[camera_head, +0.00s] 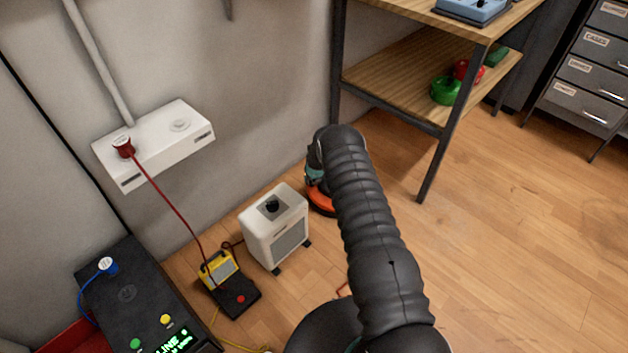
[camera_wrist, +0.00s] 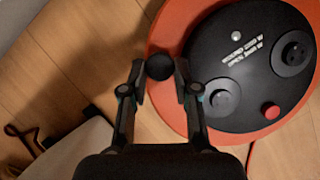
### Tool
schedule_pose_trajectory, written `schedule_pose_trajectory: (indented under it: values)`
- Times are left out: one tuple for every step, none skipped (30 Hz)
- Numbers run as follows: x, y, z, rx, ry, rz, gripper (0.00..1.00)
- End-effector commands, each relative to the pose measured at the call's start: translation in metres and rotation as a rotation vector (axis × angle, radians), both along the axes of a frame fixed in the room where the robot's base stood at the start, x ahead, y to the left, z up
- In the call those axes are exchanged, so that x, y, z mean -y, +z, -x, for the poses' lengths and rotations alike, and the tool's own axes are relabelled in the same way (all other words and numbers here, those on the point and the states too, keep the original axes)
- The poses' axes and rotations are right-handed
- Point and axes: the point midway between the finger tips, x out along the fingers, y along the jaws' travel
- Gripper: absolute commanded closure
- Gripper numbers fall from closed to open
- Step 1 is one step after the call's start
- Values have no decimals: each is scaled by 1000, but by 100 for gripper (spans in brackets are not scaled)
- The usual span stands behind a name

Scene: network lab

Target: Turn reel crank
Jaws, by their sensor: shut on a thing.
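The cable reel shows in the wrist view as an orange disc (camera_wrist: 166,35) with a black top (camera_wrist: 250,75). The black top carries two round sockets and a red button (camera_wrist: 271,111). A round black crank knob (camera_wrist: 160,67) sits near the orange disc's left rim. My gripper (camera_wrist: 162,77) is shut on this knob, one finger on each side. The link from knob to reel is hidden. In the head view the orange reel (camera_head: 321,204) stands on the floor by the wall, mostly covered by my arm.
A white heater (camera_head: 276,232) stands left of the reel. A yellow meter (camera_head: 218,270) and a black console (camera_head: 130,290) are farther left. A white wall box (camera_head: 155,150) holds a red plug. A wooden shelf unit (camera_head: 405,90) stands behind. Floor to the right is clear.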

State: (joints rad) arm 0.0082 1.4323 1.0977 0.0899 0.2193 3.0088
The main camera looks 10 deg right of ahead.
Motion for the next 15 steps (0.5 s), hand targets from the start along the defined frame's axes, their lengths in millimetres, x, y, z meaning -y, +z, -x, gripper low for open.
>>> schedule_pose_trajectory:
  values:
    - [-8, -4, 3, -8, 7, -2, 100]
    - [-8, -4, 3, -8, 6, -3, 100]
    - [-8, -4, 3, -8, 5, -3, 100]
    - [-8, -4, 3, -8, 5, -3, 100]
    - [-8, -4, 3, -8, 5, -3, 100]
    - [-8, -4, 3, -8, 5, -4, 100]
    - [-8, -4, 3, -8, 5, -4, 100]
    - [-8, -4, 3, -8, 5, -4, 100]
    - [-8, -4, 3, -8, 5, -4, 100]
    - [-8, -4, 3, -8, 5, -4, 100]
    - [-8, -4, 3, -8, 5, -4, 100]
    - [-8, -4, 3, -8, 5, -4, 100]
    - [-8, -4, 3, -7, 5, -4, 100]
    - [-8, -4, 3, -7, 5, -4, 63]
    - [-8, -4, 3, -7, 4, -4, 53]
